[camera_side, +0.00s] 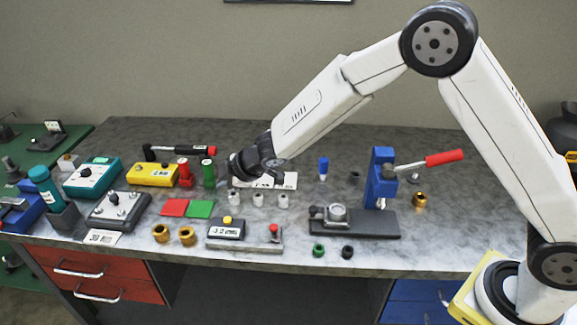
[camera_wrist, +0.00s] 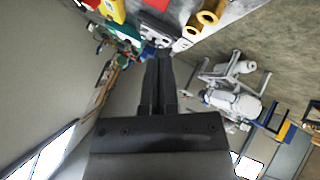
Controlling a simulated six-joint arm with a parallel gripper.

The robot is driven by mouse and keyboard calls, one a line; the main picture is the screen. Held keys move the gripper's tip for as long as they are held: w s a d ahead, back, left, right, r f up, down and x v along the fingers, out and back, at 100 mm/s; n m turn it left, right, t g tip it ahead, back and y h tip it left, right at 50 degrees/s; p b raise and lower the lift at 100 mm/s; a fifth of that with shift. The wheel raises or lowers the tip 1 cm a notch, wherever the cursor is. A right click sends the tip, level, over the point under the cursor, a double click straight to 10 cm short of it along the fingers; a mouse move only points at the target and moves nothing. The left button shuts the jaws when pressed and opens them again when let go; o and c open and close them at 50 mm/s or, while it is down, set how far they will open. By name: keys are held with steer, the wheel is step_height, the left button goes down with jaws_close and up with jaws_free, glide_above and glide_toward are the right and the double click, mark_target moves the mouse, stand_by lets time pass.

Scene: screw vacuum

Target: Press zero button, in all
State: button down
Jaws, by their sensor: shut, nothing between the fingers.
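A small dark-blue gauge box with a lit display (camera_side: 225,231) sits on a grey metal base near the table's front edge. A yellow button (camera_side: 227,220) is on its top, and a red knob (camera_side: 274,229) stands at the base's right end. I cannot read a zero label. My gripper (camera_wrist: 163,56) is shut and empty in the wrist view, its dark fingers together. In the side view the end of my arm is above the table behind the gauge, near the green bottle (camera_side: 208,173). The fingers are hard to make out there. The gripper is apart from the yellow button.
A teal box (camera_side: 92,178), a yellow box (camera_side: 152,175) and a grey box with knobs (camera_side: 118,210) stand to the left. Red and green pads (camera_side: 199,209) lie behind the gauge. A blue press with a red handle (camera_side: 382,178) is at right. Brass rings (camera_side: 187,236) lie left of the gauge.

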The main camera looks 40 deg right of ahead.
mark_target(230, 220)
steer(key=shift+f, duration=0.2)
steer(key=shift+f, duration=4.2)
steer(key=shift+f, duration=0.85)
steer(key=shift+r, duration=0.85)
steer(key=shift+r, duration=0.1)
steer(key=shift+r, duration=2.4)
steer(key=shift+d, duration=0.1)
